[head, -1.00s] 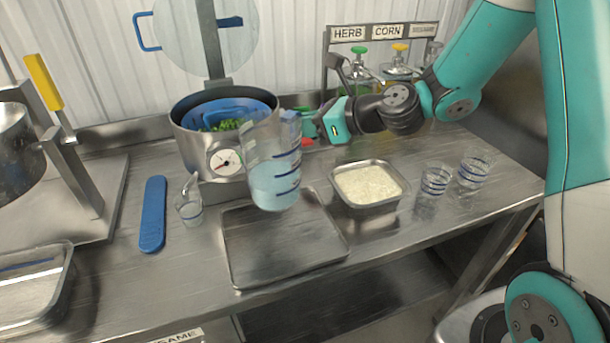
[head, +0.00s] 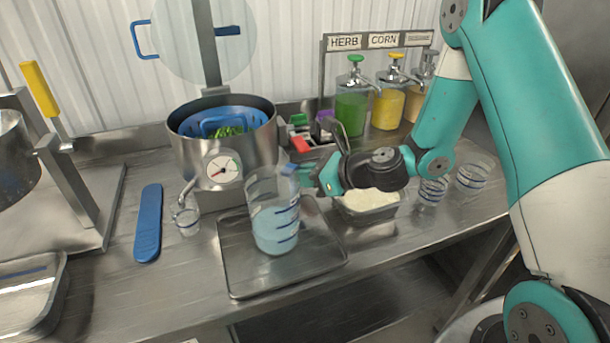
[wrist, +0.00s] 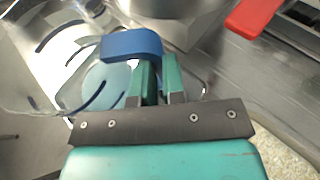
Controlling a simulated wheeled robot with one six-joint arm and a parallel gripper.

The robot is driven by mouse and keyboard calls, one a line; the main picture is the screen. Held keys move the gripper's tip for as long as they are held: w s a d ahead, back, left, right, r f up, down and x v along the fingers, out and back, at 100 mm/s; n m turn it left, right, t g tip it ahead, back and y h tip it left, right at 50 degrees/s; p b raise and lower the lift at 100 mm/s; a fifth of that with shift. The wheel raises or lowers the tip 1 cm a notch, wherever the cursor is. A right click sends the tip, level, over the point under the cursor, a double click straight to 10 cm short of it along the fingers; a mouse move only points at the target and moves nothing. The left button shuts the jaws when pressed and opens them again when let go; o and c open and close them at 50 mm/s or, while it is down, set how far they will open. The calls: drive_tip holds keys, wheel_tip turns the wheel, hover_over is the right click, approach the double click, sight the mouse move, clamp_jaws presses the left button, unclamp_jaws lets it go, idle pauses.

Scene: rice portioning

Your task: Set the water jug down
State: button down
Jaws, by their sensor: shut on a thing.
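The water jug (head: 273,222) is clear with blue marks and holds pale blue liquid. It stands upright over the steel tray (head: 240,284) in the head view; I cannot tell for sure whether its base touches the tray. My gripper (head: 303,178) reaches it from the right and is shut on its blue handle. In the wrist view the green fingers (wrist: 156,78) close at the blue handle (wrist: 132,45), with the jug's marked wall (wrist: 62,62) on the left. The fingertips are partly hidden in the head view.
A pan of rice (head: 366,202) lies right of the tray, partly behind my arm. Two glasses (head: 432,190) stand farther right. A pot with a dial (head: 222,150) is behind the jug.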

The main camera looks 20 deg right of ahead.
drive_tip(key=shift+f, duration=0.15)
drive_tip(key=c, duration=1.2)
unclamp_jaws()
